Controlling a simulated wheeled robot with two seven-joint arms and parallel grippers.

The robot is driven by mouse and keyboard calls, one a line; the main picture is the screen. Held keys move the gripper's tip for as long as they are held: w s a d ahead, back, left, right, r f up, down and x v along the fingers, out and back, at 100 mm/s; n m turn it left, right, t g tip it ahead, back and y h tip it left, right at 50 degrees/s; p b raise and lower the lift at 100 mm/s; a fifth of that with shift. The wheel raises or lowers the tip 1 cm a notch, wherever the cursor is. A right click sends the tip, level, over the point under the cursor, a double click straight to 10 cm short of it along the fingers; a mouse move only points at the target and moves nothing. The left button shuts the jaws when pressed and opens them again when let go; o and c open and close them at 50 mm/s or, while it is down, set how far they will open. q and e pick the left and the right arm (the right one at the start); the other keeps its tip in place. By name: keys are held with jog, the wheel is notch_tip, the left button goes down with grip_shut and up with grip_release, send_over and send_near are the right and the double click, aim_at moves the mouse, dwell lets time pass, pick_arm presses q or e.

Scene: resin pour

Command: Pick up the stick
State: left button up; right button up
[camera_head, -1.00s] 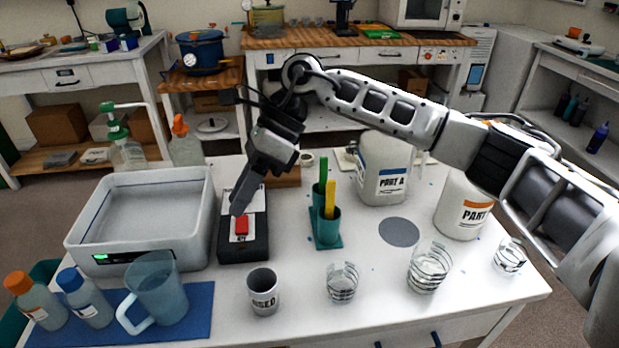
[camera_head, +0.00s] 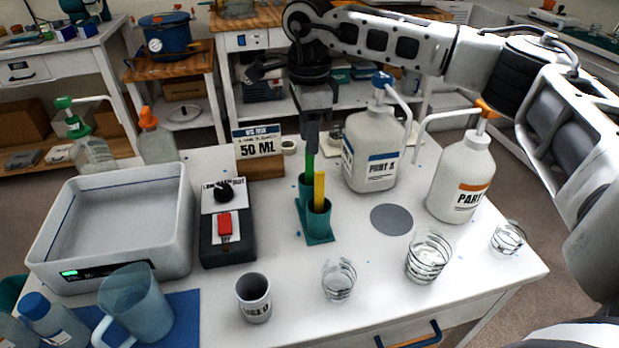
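Two sticks stand upright in the teal holder (camera_head: 318,238) on the table, a green stick (camera_head: 310,164) behind and a yellow stick (camera_head: 319,190) in front. My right gripper (camera_head: 312,145) points down at the top of the green stick, and its fingers hide that end. I cannot tell whether the fingers are closed on it or just around it. The green stick's lower end is inside its cup. My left gripper is not in view.
A Part A jug (camera_head: 372,150) and a Part B bottle (camera_head: 461,178) stand right of the holder. A black box with a red switch (camera_head: 225,226), a grey tub (camera_head: 180,225) and a 50 ML sign (camera_head: 257,142) are left. A USED cup (camera_head: 254,298) and clear cups (camera_head: 338,280) are in front.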

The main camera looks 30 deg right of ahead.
aim_at(310, 158)
jog(key=shift+f+p, duration=0.55)
jog(key=shift+f, duration=2.35)
grip_shut()
